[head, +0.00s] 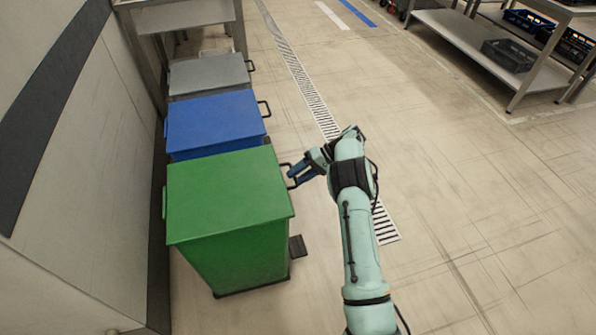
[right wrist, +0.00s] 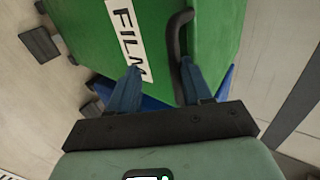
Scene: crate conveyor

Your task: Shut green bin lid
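The green bin (head: 240,258) stands nearest in the row at the left of the head view. Its green lid (head: 225,190) lies flat over the top and looks shut. In the right wrist view the bin's front (right wrist: 90,30) carries a white "FILM" label (right wrist: 130,35), and a black handle (right wrist: 174,45) sits at the lid's edge. My right gripper (head: 289,178) is at this handle. Its blue fingers (right wrist: 158,80) are apart, with the handle between them, close to the right finger. Whether they touch the handle I cannot tell. My left gripper is out of view.
A blue bin (head: 215,118) and a grey bin (head: 208,73) stand behind the green one. A dark pedal (head: 297,247) sticks out at the green bin's base. A wall runs along the left. Metal shelves (head: 470,45) with crates are far right. The floor between is clear.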

